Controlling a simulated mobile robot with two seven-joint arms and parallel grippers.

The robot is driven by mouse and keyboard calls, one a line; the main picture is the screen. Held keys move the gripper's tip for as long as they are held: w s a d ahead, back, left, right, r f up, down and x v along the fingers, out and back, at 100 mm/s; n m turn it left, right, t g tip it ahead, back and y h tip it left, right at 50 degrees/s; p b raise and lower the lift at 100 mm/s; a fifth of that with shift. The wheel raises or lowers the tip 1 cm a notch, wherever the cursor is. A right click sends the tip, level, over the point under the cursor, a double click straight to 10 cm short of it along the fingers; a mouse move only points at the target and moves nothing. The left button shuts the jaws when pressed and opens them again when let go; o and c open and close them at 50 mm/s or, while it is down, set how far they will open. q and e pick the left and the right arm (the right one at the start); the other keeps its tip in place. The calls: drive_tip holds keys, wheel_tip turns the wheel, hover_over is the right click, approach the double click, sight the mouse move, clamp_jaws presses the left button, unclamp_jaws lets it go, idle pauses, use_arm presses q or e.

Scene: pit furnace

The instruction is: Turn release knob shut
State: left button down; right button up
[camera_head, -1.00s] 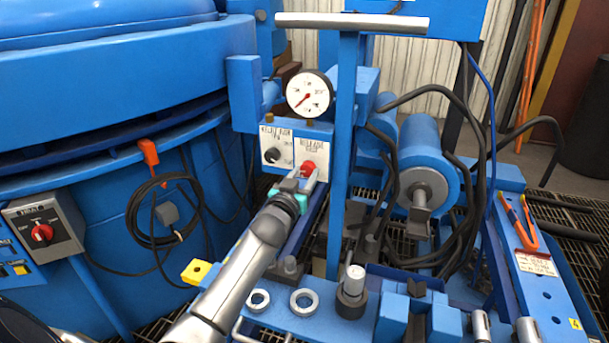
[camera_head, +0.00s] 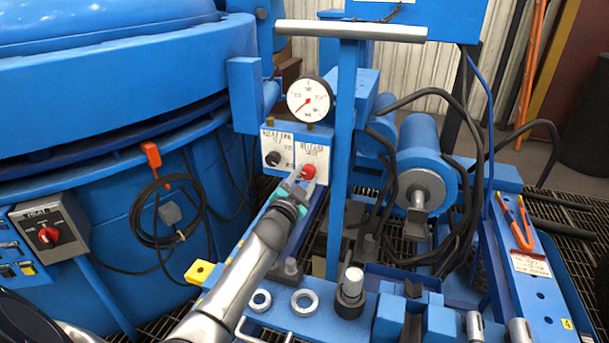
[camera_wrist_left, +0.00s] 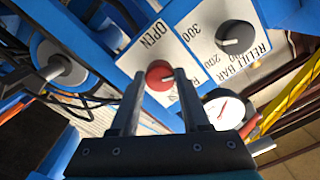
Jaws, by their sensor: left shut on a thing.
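The red release knob (camera_head: 309,171) sits on the right white plate of the blue valve block, below a round gauge. My left gripper (camera_head: 303,183) reaches it from below and in front and is shut on it. In the left wrist view the red knob (camera_wrist_left: 159,75) shows between the tips of the two grey fingers (camera_wrist_left: 158,88). The word OPEN is printed beside it on the plate. The knob's pointer mark is too small to read. My right gripper is not in view.
A black relief knob (camera_head: 272,158) sits just left of the red knob. The gauge (camera_head: 309,99) is above. A blue post (camera_head: 342,160) stands close on the right. A blue bench with metal rings (camera_head: 304,302) lies below, and the furnace (camera_head: 120,70) is at left.

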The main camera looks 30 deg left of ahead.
use_arm(q)
drive_tip(key=m, duration=0.6)
drive_tip(key=shift+m, duration=0.3)
drive_tip(key=m, duration=0.5)
drive_tip(key=shift+r+m, duration=0.1)
drive_tip(key=shift+m, duration=0.6)
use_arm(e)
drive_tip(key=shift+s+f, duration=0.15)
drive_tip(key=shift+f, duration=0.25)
use_arm(q)
drive_tip(key=shift+c, duration=1.9)
unclamp_jaws()
